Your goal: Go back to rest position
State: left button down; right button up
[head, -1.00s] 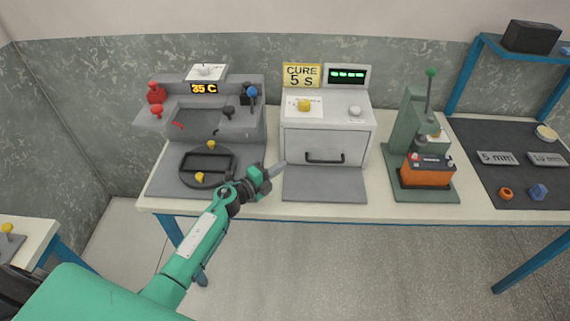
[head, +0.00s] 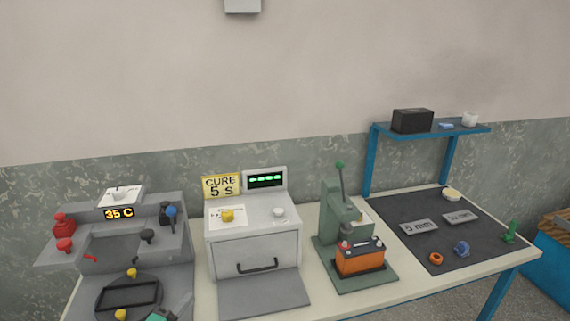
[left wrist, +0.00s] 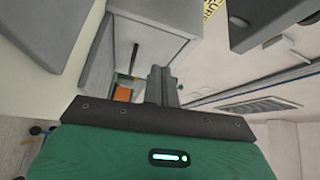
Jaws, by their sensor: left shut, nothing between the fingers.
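My left gripper (head: 180,303) shows at the bottom edge of the head view, in front of the grey heating station, with only its grey fingers and a bit of green in sight. In the left wrist view its fingers (left wrist: 162,85) are together with nothing between them. The rest of my left arm is below the head view. My right gripper is in neither view.
The heating station (head: 178,240) reads 35 C. The curing oven (head: 250,235) is closed. A green press (head: 342,215) holds an orange battery (head: 360,260). A dark mat (head: 395,205) with small parts lies at right. A blue shelf (head: 450,128) stands behind.

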pick_arm(q)
jog(key=s+a+f+n+g+y, duration=0.1)
jog(key=s+a+n+g+y, duration=0.1)
jog(key=s+n+y, duration=0.4)
jog(key=s+a+f+n+g+y, duration=0.1)
jog(key=s+f+n+g+y, duration=0.1)
jog(key=s+n+y, duration=0.5)
jog(key=s+d+f+n+g+h, duration=0.1)
jog(key=s+d+n+g+h, duration=0.3)
jog(key=s, duration=0.6)
jog(key=s+d+f+n+g+h, duration=0.1)
jog(key=s+d+g+h, duration=0.25)
jog(key=s+g, duration=0.45)
notch_tip(320, 180, down, 29)
jog(key=s, duration=0.2)
jog(key=s+a+f, duration=0.2)
jog(key=s+f, duration=1.7)
jog(key=f, duration=0.2)
jog(key=shift+s+a+f+g, duration=0.3)
jog(key=shift+s+a+f, duration=0.05)
jog(key=shift+a+f, duration=0.05)
